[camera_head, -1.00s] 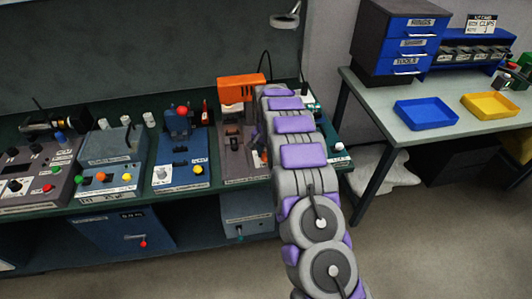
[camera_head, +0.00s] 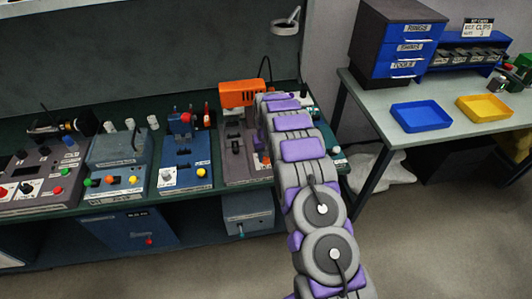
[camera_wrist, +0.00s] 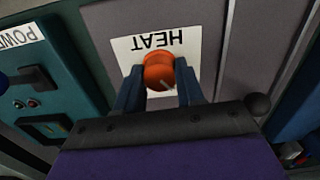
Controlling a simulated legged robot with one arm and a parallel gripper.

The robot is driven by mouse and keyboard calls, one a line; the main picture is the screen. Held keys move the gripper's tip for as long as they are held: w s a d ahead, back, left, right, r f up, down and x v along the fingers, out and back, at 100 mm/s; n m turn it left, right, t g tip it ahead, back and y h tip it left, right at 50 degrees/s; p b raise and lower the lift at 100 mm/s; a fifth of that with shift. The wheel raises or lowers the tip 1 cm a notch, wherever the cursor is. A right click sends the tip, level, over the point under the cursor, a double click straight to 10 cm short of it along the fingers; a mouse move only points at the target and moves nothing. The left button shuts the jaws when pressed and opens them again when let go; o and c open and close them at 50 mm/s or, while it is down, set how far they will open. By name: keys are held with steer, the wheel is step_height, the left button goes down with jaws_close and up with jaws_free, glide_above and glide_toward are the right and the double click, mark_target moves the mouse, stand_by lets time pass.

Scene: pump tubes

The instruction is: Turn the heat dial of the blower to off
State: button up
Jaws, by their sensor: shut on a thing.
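The orange heat dial (camera_wrist: 158,72) sits on a white plate (camera_wrist: 190,45) marked HEAT, which reads upside down in the wrist view. My gripper (camera_wrist: 158,84) is shut on the dial, with one dark blue finger on each side of it. A pale mark shows on the dial's lower edge. In the head view, the orange blower (camera_head: 240,93) rests at the back of its grey-brown station (camera_head: 238,140). My arm covers the right part of that station, so the dial and my fingertips are hidden there.
A teal box (camera_wrist: 38,80) with a POWER label stands beside the heat panel. A blue station (camera_head: 184,155) with a yellow button is left of the blower on the green bench. A side table (camera_head: 440,122) at right holds a blue tray (camera_head: 422,116) and yellow tray (camera_head: 484,108).

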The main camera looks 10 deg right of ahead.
steer(key=shift+w+r+n+p, duration=0.1)
steer(key=shift+n+p, duration=0.3)
steer(key=shift+n, duration=0.5)
steer(key=o, duration=1)
steer(key=shift+o, duration=0.2)
step_height(320, 180, up, 17)
steer(key=p, duration=0.2)
